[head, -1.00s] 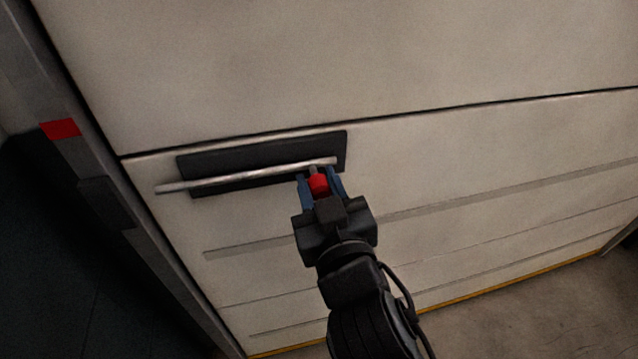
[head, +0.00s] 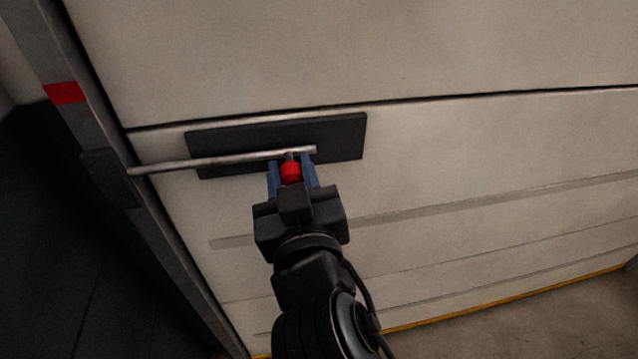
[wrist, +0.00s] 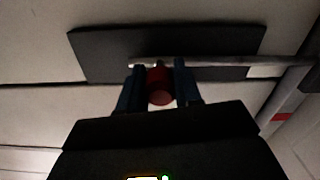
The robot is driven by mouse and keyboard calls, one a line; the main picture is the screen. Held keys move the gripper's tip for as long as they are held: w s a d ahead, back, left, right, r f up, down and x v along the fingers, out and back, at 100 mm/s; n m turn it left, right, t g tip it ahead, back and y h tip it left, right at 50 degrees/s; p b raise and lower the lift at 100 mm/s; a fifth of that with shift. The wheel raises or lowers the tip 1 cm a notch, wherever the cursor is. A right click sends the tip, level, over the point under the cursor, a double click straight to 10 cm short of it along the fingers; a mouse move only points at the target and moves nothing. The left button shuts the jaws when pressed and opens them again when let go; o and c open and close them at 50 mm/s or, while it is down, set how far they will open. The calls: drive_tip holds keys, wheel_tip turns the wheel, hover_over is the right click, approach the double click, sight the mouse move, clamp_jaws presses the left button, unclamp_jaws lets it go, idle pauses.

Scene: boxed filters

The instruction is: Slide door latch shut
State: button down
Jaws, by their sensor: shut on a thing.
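The latch is a thin silver bolt (head: 225,160) lying across a dark backing plate (head: 340,140) on the pale door (head: 480,150). A red knob (head: 290,172) hangs near the bolt's right end. My gripper (head: 291,174) is shut on the red knob, with one blue finger on each side. The bolt's left tip meets the dark keeper block (head: 108,178) on the grey frame post; whether it is inside the block I cannot tell. In the wrist view the red knob (wrist: 159,88) sits between the fingers and the bolt (wrist: 225,61) runs right to the post.
A grey post (head: 160,240) with a red mark (head: 64,93) stands along the door's left edge. A dark area lies left of it. The door face right of the plate is clear, with grooves below. A yellow strip (head: 500,298) runs along the door's bottom.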

drive_tip(key=shift+s+a, duration=0.1)
drive_tip(key=shift+a, duration=0.25)
drive_tip(key=c, duration=0.8)
unclamp_jaws()
drive_tip(key=shift+a, duration=0.1)
drive_tip(key=shift+b+v, duration=0.7)
drive_tip(key=shift+v, duration=3.25)
